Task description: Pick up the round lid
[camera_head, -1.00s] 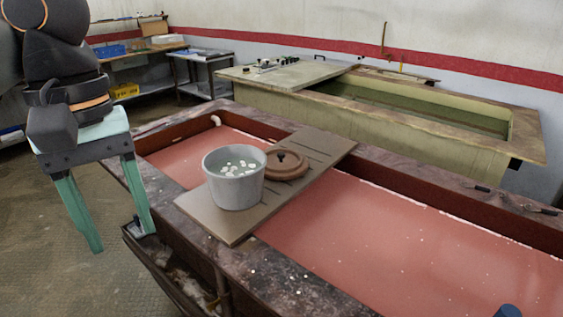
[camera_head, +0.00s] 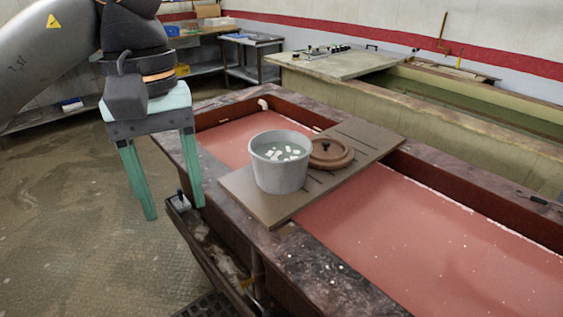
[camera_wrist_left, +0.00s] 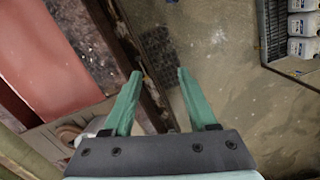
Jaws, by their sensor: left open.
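The round lid (camera_head: 330,152) is brown with a small dark knob. It lies flat on a brown slatted board (camera_head: 262,211), just right of and behind a grey bucket (camera_head: 281,172), which hides part of its left edge. The bucket holds pale pieces in liquid. My left gripper (camera_head: 174,212) is open and empty, fingers pointing down, left of the board and outside the basin's near edge. In the left wrist view the open fingers (camera_wrist_left: 156,74) have floor and the basin edge below them. The lid (camera_wrist_left: 68,132) shows partly there at lower left. My right gripper is not in view.
The board lies across a basin with a red floor (camera_head: 420,232) and a dark, wide rim. A greenish tank (camera_head: 405,92) with a grey top stands behind. Shelves and a metal table (camera_head: 251,42) are at the back. The basin right of the board is open.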

